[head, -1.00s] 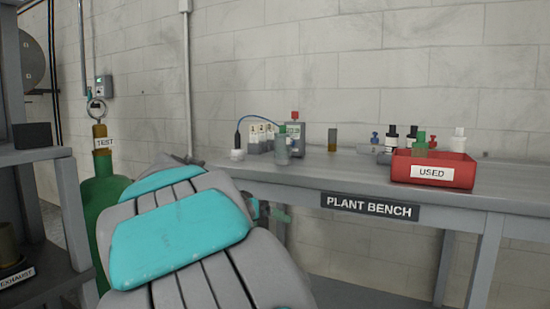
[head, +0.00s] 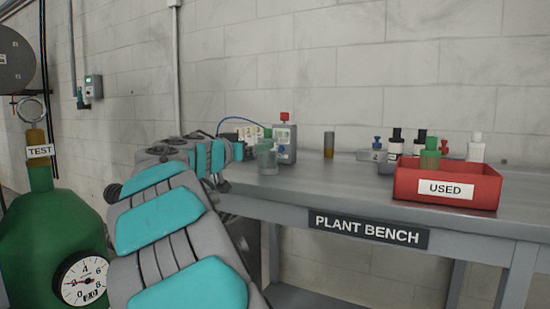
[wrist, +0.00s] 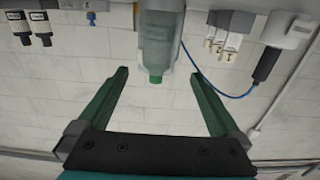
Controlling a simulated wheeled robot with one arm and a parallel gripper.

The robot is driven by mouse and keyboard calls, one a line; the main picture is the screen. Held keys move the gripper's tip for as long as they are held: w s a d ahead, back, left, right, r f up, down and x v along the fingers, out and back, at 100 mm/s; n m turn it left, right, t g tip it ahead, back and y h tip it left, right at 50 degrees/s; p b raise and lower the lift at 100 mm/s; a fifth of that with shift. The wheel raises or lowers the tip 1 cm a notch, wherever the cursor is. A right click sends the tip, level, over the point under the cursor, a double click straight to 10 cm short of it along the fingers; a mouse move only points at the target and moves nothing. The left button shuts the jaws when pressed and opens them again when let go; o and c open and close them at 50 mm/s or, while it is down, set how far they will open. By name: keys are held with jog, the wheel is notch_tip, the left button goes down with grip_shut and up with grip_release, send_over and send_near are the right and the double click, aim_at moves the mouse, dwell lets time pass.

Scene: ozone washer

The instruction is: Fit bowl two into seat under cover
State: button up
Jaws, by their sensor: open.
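A clear, bowl-like vessel with a green top (head: 266,152) stands on the bench, left of centre. In the wrist view, which shows the bench upside down, the clear vessel (wrist: 160,38) lies ahead of and between the fingers. My gripper (wrist: 160,75) is open and empty, with its two green fingers spread and apart from the vessel. In the head view my arm hides most of the gripper. A small grey piece marked 2 with a blue knob (head: 377,153) sits farther right. No label naming bowl two, and no clear seat or cover, can be made out.
A grey device with a red knob (head: 284,140) stands right behind the vessel. A white cylinder with a blue cable (wrist: 287,30) is nearby. A green TEST gas cylinder (head: 45,235) stands left.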

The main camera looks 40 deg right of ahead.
aim_at(263, 142)
jog(key=shift+s+p+x, duration=0.15)
jog(key=shift+p+x, duration=0.35)
jog(key=shift+x, duration=1.4)
jog(key=shift+s+p+x, duration=0.15)
jog(key=shift+p+x, duration=0.35)
jog(key=shift+x, duration=1.45)
jog(key=shift+d, duration=0.1)
jog(key=c, duration=1.5)
grip_shut()
jog(key=shift+r, duration=0.15)
